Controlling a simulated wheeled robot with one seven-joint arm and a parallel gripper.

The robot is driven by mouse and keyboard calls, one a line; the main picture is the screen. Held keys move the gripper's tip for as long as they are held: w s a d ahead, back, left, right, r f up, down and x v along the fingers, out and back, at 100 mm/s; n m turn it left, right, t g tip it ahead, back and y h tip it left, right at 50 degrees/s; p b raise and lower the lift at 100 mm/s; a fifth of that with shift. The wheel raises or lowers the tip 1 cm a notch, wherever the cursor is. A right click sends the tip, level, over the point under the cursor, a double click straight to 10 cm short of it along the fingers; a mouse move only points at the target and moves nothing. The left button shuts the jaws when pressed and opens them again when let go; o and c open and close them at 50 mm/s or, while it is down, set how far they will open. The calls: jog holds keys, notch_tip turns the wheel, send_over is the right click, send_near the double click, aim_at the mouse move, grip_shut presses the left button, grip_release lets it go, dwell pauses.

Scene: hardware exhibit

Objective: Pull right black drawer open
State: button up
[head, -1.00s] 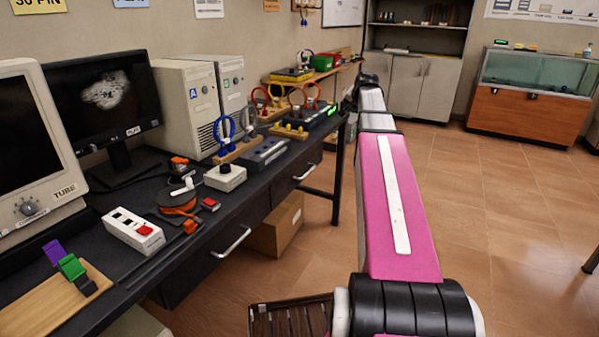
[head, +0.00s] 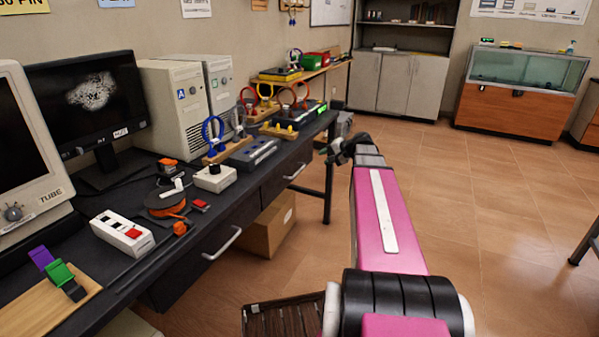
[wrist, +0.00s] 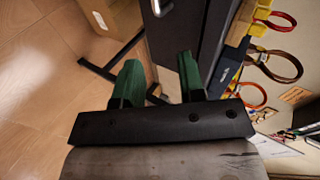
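The right black drawer (head: 280,185) is the farther one under the dark bench, with a silver bar handle (head: 295,172). It looks shut. In the wrist view part of a silver handle (wrist: 161,8) shows at the top edge on a dark front (wrist: 180,32). My gripper (head: 335,150) is beyond and right of the drawer in the head view, beside the bench's far end, and small there. In the wrist view its two green fingers (wrist: 158,62) are apart with nothing between them. The gripper is clear of the handle.
The nearer drawer has its own silver handle (head: 222,243). A cardboard box (head: 268,228) stands on the floor under the bench, and a dark bench leg (head: 328,185) is near my gripper. Open tiled floor (head: 470,215) lies to the right.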

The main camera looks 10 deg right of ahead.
aim_at(300, 169)
jog(key=s+a+f+t+y, duration=0.1)
jog(key=s+a+f+y, duration=0.2)
jog(key=s+f+y, duration=0.15)
jog(key=shift+h, duration=0.25)
jog(key=x, duration=1)
jog(key=shift+w+r, duration=0.1)
jog(key=shift+r, duration=0.25)
jog(key=shift+c, duration=0.4)
grip_shut()
